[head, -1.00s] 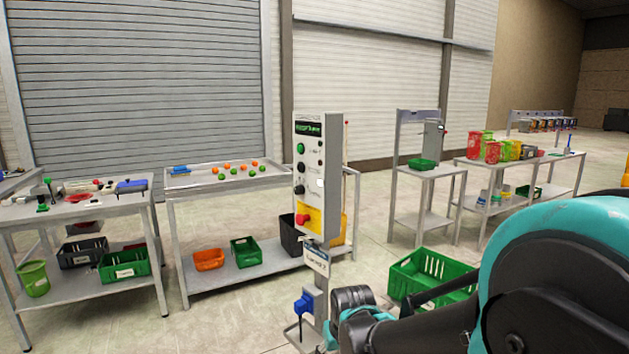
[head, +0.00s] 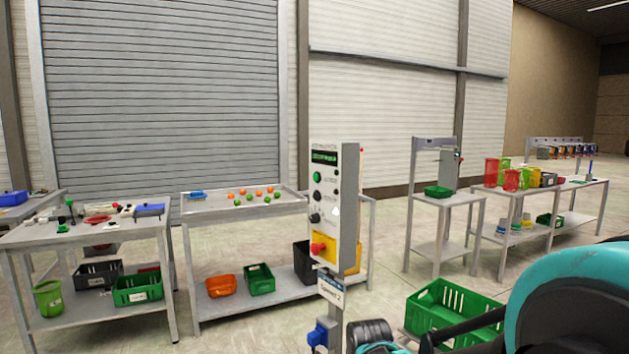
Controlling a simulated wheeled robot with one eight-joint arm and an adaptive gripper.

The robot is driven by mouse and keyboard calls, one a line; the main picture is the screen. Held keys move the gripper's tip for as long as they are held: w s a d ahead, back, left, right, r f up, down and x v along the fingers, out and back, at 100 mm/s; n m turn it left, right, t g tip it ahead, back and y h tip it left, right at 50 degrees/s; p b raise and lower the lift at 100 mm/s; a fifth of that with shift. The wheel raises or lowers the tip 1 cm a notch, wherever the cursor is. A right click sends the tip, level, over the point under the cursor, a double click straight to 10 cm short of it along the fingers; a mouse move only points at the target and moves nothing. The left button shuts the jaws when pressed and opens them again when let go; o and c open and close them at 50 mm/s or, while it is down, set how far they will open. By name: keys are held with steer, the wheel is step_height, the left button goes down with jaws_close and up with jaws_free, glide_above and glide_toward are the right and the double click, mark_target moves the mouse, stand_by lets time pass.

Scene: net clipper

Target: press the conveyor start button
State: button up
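The conveyor control box (head: 330,208) is a grey panel on a post in the middle of the head view. Its face has a green display (head: 324,157) at the top. Below it are a green button (head: 317,177), a small black button (head: 316,196) and a black knob (head: 314,218). A red emergency button (head: 318,248) sits on a yellow plate at the bottom. The labels are too small to read for certain. My arm fills the lower right corner, and part of it is just right of the post. My gripper's fingers are not visible.
A table with a tray of orange and green balls (head: 240,200) stands behind the box. A cluttered workbench (head: 85,230) is at left. A green crate (head: 450,305) is right of the post. More tables with cups (head: 510,180) stand at the right back.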

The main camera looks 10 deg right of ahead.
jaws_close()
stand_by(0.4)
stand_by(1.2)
